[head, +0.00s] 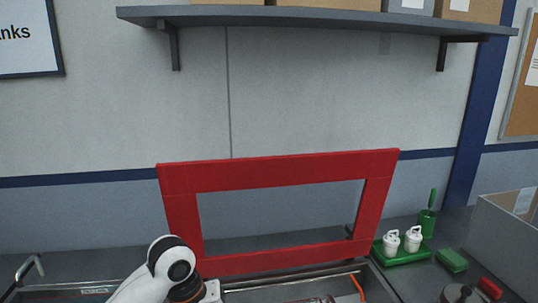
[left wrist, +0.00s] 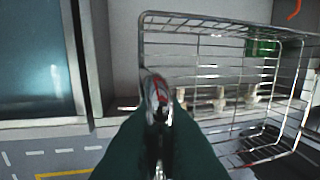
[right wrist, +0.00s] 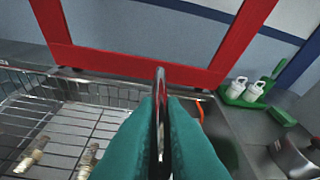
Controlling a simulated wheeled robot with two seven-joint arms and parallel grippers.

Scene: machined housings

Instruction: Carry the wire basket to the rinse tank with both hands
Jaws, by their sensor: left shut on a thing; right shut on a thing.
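The wire basket (left wrist: 210,22) fills the right of the left wrist view and the left of the right wrist view (right wrist: 100,112). Several small machined parts (right wrist: 33,155) lie in it. My left gripper (left wrist: 157,100) is shut on one end of the basket. My right gripper (right wrist: 160,110) is shut on the opposite end. A tank with bluish liquid (left wrist: 35,55) lies left of the basket in the left wrist view. I cannot tell whether the basket's bottom is inside the other tank. The head view shows neither gripper.
A red rectangular frame (head: 290,167) stands behind the tanks. To its right are a green tray (head: 404,258) with white bottles, a green block (head: 452,260), a red block (head: 490,288) and a grey box (head: 505,240). An orange piece (head: 357,287) is at the tank's right edge.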

